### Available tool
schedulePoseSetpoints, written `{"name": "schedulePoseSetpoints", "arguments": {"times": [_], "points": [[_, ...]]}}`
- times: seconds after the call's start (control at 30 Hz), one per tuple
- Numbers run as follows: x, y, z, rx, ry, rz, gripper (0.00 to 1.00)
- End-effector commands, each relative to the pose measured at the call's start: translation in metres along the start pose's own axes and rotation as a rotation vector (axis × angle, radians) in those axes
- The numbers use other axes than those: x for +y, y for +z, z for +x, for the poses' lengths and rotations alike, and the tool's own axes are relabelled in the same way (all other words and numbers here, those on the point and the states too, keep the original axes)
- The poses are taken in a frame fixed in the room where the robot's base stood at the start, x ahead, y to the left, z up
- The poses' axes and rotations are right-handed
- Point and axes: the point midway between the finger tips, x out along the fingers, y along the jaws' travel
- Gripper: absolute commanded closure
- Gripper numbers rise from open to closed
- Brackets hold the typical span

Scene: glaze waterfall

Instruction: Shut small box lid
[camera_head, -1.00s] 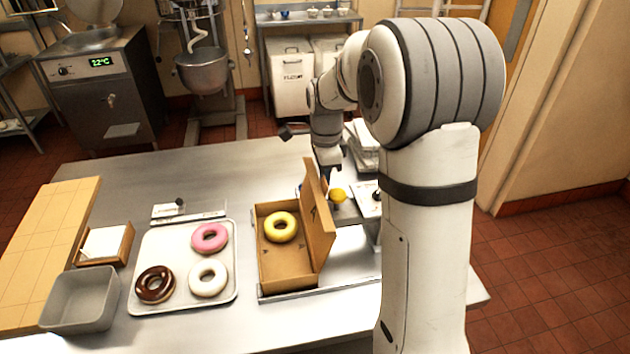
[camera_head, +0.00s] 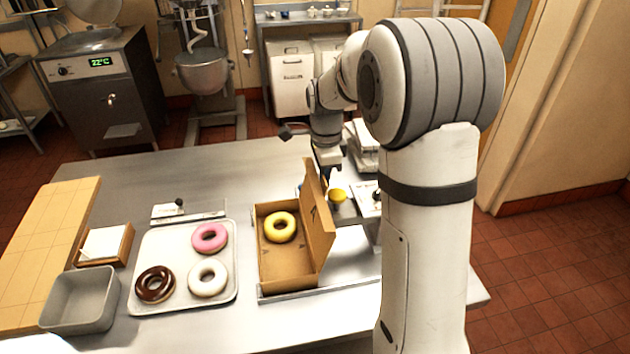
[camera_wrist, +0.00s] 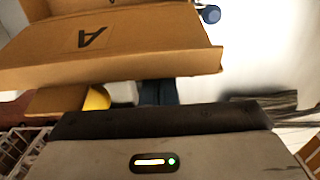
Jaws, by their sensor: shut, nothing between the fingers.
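The small cardboard box (camera_head: 268,270) is open, with a yellow ring donut (camera_head: 280,227) inside. Its lid (camera_head: 318,225) stands steeply up along the right side of the box. In the wrist view the lid (camera_wrist: 150,52) crosses the upper part, with a dark letter A on it. My gripper (camera_head: 328,176) is shut and empty near the far end of the lid, on its right side. In the wrist view the fingers (camera_wrist: 158,93) show just below the lid's edge. I cannot tell whether they touch it.
Left of the box is a tray (camera_head: 142,240) with pink, white and brown donuts. A grey bin (camera_head: 80,300) stands at the front left. A yellow cup (camera_head: 337,195) is close to my gripper. Bare table lies at the back left.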

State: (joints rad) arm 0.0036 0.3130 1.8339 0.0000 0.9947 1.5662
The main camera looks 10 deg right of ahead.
Motion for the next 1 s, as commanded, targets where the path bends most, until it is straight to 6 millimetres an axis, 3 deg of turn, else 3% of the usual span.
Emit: {"name": "schedulePoseSetpoints", "arguments": {"times": [1.0], "points": [[0.000,0.047,0.000,0.000,0.000,-0.001,1.00]]}}
